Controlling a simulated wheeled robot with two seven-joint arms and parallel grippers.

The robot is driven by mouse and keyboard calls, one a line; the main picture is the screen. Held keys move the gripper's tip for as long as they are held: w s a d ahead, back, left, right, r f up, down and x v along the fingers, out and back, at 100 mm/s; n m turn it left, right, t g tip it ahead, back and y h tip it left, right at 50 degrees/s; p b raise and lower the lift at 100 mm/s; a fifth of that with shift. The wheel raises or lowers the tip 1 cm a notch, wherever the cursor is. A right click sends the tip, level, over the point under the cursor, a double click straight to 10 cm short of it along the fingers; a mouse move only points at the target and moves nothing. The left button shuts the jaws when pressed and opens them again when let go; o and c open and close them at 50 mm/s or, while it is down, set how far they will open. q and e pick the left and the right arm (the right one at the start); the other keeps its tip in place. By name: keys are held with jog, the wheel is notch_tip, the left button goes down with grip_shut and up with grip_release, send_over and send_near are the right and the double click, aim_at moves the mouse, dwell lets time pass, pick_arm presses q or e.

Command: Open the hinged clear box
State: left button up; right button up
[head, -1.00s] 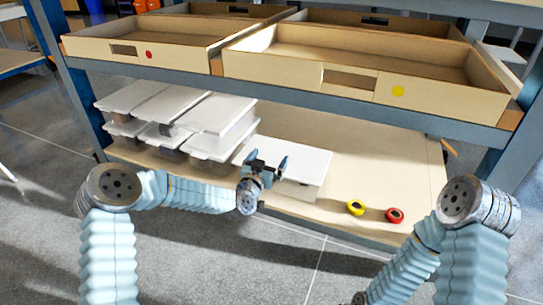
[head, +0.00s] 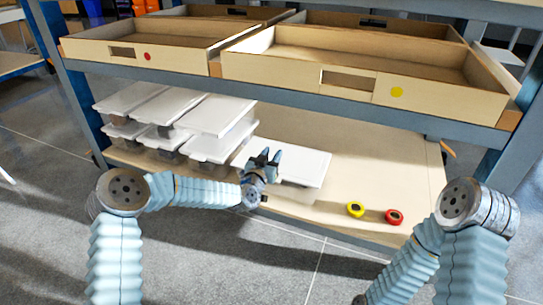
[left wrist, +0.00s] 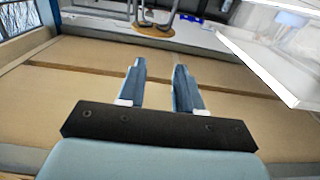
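The clear box (head: 300,167) with a white lid stands on the lower shelf, right of the stacked boxes. Its lid is down. A pale lid edge, probably this box's, slants across the right of the left wrist view (left wrist: 275,72). My left gripper (head: 269,156) is at the front left of the box, fingers pointing toward the back of the shelf. In the left wrist view the gripper (left wrist: 159,66) has its two fingers apart with nothing between them. It hides part of the box's left front. My right arm shows at lower right, but its gripper is out of view.
Several similar lidded boxes (head: 170,112) are stacked at the left of the lower shelf. A yellow roll (head: 355,209) and a red roll (head: 394,216) lie near the front edge. Wooden trays (head: 360,85) fill the shelf above. The lower shelf's right side (head: 390,165) is bare.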

pick_arm(q)
grip_shut()
dwell(0.7)
jog(key=o, duration=1.3)
grip_release()
jog(key=shift+s, duration=0.1)
jog(key=p+v, duration=0.1)
jog(key=v, duration=1.2)
jog(key=shift+s+a, duration=0.15)
jog(key=shift+s, duration=0.15)
